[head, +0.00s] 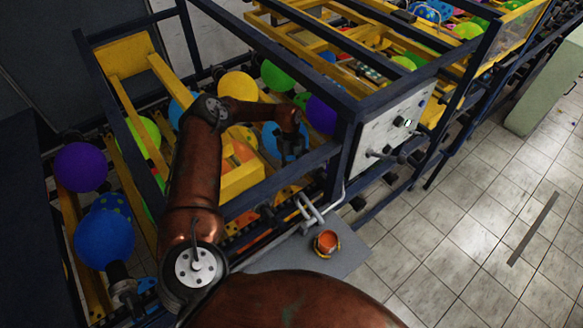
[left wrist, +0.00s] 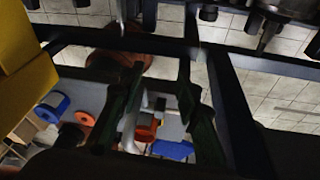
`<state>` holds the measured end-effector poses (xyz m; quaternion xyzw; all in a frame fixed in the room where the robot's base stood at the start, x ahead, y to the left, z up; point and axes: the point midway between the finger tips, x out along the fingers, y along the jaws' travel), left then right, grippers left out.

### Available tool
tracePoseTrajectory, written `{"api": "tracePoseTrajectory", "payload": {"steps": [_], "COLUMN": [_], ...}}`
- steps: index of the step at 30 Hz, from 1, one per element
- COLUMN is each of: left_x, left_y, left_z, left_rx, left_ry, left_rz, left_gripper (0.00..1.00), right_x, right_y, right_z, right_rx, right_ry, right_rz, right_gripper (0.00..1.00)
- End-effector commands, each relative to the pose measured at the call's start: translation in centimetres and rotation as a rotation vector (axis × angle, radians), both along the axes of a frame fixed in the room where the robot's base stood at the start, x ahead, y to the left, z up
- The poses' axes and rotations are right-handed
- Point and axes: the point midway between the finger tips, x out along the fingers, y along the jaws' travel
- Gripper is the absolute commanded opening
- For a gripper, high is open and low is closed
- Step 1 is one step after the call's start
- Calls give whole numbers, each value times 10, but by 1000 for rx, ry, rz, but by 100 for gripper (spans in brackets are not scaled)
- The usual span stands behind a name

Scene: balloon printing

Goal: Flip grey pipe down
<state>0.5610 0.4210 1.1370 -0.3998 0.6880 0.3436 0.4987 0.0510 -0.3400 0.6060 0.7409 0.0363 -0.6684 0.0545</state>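The grey pipe (head: 322,208) is a bent tube at the outer side of the machine's dark blue frame, above a grey plate. In the left wrist view a pale grey tube (left wrist: 130,126), apparently the same pipe, shows between the fingers. My left gripper (head: 291,152) is inside the frame, up and left of the pipe and apart from it in the head view. In the left wrist view its two dark fingers (left wrist: 160,90) stand apart with nothing clearly held. My right gripper is not in view.
A dark blue frame bar (head: 285,180) runs between my left gripper and the pipe. An orange ring-shaped part (head: 327,242) sits on the grey plate (head: 300,256). A control panel (head: 395,125) is to the right. Balloons fill the machine. The tiled floor at right is mostly clear.

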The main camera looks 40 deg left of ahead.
Motion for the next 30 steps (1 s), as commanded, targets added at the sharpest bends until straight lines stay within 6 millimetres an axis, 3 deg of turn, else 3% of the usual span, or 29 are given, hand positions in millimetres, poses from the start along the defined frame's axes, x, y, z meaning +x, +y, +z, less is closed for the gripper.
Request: {"api": "tracePoseTrajectory", "payload": {"steps": [9,20,25,28,30], "left_x": [22,25,30,49,74], "left_y": [24,27,32,47,74], "left_z": [0,0,-1,0,10], "left_rx": [0,-1,-25,-92,-137], "left_ry": [0,0,-37,-170,-342], "left_rz": [-1,-2,-2,-9,-16], "left_gripper": [31,31,21,14,10], "right_x": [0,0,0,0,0], "right_y": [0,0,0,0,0], "right_z": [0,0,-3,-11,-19], "right_rx": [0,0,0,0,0], "right_ry": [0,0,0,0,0], "right_rz": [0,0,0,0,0], "right_gripper": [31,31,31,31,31]}}
